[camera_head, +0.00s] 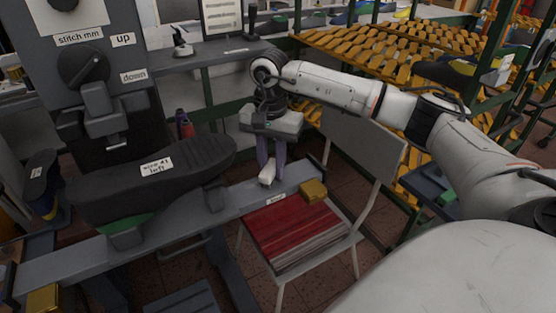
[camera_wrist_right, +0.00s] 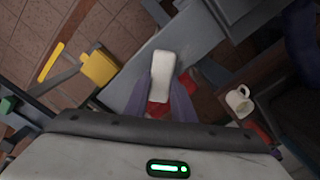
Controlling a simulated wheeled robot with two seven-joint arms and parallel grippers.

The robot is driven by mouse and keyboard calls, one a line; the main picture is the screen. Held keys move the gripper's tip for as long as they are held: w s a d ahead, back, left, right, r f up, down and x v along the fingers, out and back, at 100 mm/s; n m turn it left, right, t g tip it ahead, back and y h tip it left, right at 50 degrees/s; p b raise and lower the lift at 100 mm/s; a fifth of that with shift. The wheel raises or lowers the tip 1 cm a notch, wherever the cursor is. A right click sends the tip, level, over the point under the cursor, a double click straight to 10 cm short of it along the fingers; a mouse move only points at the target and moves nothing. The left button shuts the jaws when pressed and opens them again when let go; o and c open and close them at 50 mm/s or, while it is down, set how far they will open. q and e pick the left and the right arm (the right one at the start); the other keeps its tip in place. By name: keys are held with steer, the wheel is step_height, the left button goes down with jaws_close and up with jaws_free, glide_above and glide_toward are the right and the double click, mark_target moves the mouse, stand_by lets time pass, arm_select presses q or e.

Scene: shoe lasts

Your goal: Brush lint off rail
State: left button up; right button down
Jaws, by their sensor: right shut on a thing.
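My right gripper (camera_head: 268,172) is over the grey rail (camera_head: 235,205) in the head view, with its purple fingers pointing down. It is shut on a white block-shaped thing (camera_head: 267,175), which may be the brush; no bristles show. In the right wrist view the white thing (camera_wrist_right: 162,75) sits between the fingertips, over the rail (camera_wrist_right: 180,30). I cannot tell whether it touches the rail. Lint on the rail cannot be made out; small red patches (camera_wrist_right: 156,107) show near the fingers. My left gripper is not in view.
A yellow block (camera_head: 313,191) sits at the rail's right end. A dark shoe form labelled left (camera_head: 150,180) is mounted over the rail's left part. A white mug (camera_wrist_right: 239,101) shows in the wrist view.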

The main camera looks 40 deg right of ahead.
mark_target(247, 186)
steer(key=shift+w+a, duration=0.25)
steer(key=shift+a, duration=0.85)
steer(key=shift+w+a, duration=0.25)
steer(key=shift+a, duration=0.8)
steer(key=shift+w+a, duration=0.25)
steer(key=shift+a, duration=0.85)
steer(key=shift+r, duration=3)
steer(key=shift+r, duration=0.1)
step_height(247, 186, up, 3)
steer(key=shift+f, duration=0.1)
steer(key=shift+s, duration=0.1)
